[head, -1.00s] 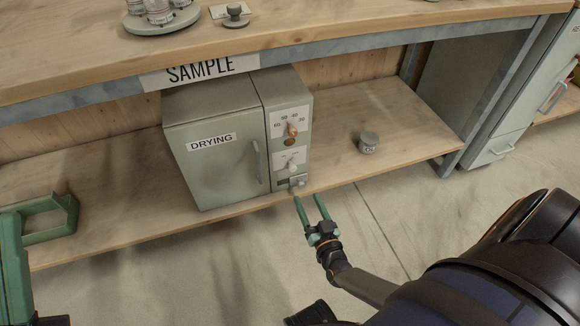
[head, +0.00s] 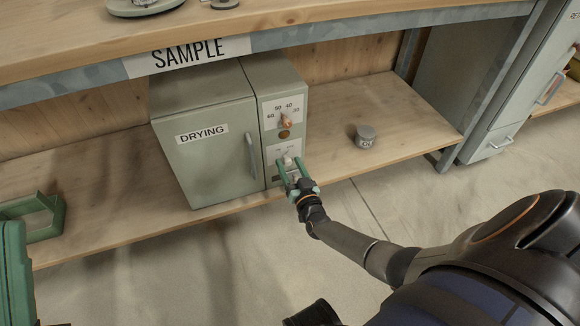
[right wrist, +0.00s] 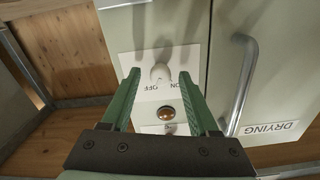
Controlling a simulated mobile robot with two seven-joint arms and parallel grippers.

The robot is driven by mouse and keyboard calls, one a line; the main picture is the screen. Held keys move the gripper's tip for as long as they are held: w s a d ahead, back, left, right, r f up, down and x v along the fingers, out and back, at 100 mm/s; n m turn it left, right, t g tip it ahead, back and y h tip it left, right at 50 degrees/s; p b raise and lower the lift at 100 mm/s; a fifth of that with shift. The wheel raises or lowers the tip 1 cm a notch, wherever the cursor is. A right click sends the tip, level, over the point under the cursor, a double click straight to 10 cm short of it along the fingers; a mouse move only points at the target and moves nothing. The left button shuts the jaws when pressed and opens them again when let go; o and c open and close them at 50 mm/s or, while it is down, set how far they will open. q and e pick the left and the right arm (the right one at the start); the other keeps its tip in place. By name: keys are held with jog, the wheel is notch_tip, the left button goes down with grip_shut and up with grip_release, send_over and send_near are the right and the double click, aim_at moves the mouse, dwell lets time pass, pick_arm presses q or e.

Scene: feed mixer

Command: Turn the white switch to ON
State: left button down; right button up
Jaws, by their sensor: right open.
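The white switch (head: 288,159) is a round knob on the front panel of the grey-green drying oven (head: 215,150). In the right wrist view the switch (right wrist: 160,73) appears upside down, with ON and OFF printed beside it. My right gripper (head: 290,163) is at the panel with its two green fingers apart. In the wrist view the switch shows between the fingertips (right wrist: 159,76), with a gap on each side. I cannot tell whether the fingers touch the panel or which way the knob points. My left gripper is not clearly in view.
An orange dial (head: 286,121) and an amber lamp (head: 284,134) sit above the switch. The door handle (head: 252,154) is just left of it. A small grey jar (head: 365,136) stands on the shelf to the right. The bench top's edge (head: 330,28) overhangs the oven.

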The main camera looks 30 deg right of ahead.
jog(key=shift+c, duration=0.2)
grip_shut()
jog(key=shift+n, duration=0.3)
jog(key=n+p, duration=0.1)
jog(key=n, duration=0.1)
jog(key=shift+n, duration=0.4)
jog(key=n, duration=0.2)
jog(key=shift+a+n, duration=0.1)
jog(key=shift+n, duration=0.2)
jog(key=n+p, duration=0.1)
jog(key=n, duration=0.4)
jog(key=shift+f+n, duration=0.1)
jog(key=shift+n, duration=0.3)
